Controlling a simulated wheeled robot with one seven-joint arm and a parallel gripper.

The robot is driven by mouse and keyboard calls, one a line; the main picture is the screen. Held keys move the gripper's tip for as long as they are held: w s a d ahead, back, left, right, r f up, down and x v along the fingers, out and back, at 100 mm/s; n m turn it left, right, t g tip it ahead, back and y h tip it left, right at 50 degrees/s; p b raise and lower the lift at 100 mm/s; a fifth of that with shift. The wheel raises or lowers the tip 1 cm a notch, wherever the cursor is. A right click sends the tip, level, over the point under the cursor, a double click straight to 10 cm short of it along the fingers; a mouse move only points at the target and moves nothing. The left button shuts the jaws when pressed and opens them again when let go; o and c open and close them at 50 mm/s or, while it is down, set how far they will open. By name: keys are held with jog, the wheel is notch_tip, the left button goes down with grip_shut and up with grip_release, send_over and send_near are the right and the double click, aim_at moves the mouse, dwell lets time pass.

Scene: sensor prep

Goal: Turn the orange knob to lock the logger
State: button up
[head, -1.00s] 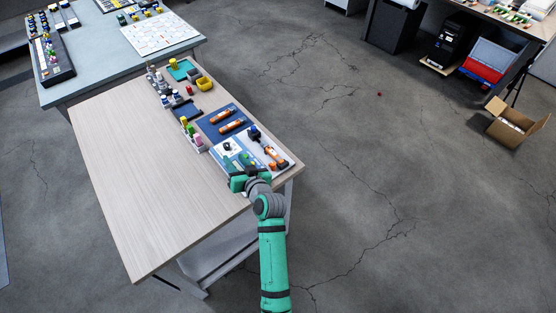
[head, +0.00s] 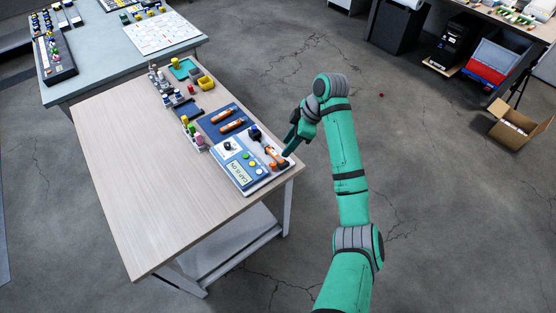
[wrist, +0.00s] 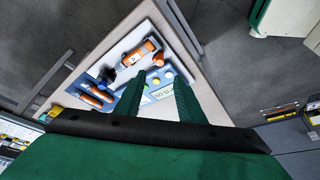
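The logger panel (head: 228,168) is a white and blue unit with a small display at the near right corner of the wooden table. An orange-bodied device (head: 276,157) with a white label lies on its right part; it also shows in the wrist view (wrist: 128,61).
A blue mat (head: 211,134) with orange tools lies behind the panel. The table's left part is bare. The floor right of the table is open.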

aim_at(274, 164)
jog(key=x, duration=1)
jog(key=shift+f, duration=0.35)
